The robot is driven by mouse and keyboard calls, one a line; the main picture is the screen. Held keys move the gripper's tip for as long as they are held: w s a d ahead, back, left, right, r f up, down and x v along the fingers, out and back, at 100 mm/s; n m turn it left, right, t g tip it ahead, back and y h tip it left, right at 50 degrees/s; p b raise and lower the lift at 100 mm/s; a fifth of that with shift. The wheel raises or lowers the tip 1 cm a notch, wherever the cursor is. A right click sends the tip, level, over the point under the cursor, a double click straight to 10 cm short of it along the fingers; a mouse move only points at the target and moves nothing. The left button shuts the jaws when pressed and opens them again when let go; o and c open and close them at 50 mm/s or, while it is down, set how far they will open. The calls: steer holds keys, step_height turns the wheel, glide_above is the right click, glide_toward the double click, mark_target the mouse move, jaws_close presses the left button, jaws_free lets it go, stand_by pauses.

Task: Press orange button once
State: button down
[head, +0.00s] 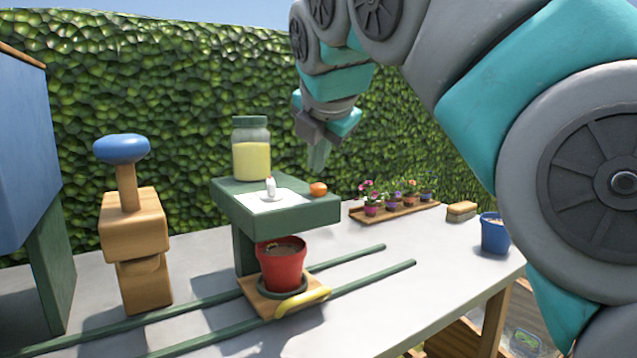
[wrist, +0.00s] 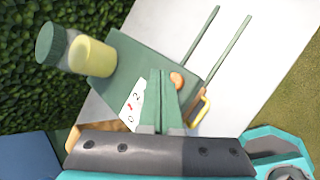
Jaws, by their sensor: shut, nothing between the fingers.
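My gripper (head: 318,158) is shut and empty, pointing down. In the head view it appears above the button, apart from it. The gripper also shows in the wrist view (wrist: 160,75), its fingers together and covering part of the dial plate (wrist: 130,110).
A jar of yellow contents (head: 251,150) stands on the stand. A red pot (head: 281,264) sits below it on a wooden slider with a yellow handle (head: 303,302), on green rails. A wooden post with a blue knob (head: 122,148) stands left. Flowers (head: 398,196) and a blue pot (head: 495,235) are right.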

mark_target(317, 189)
steer(key=shift+r, duration=2.3)
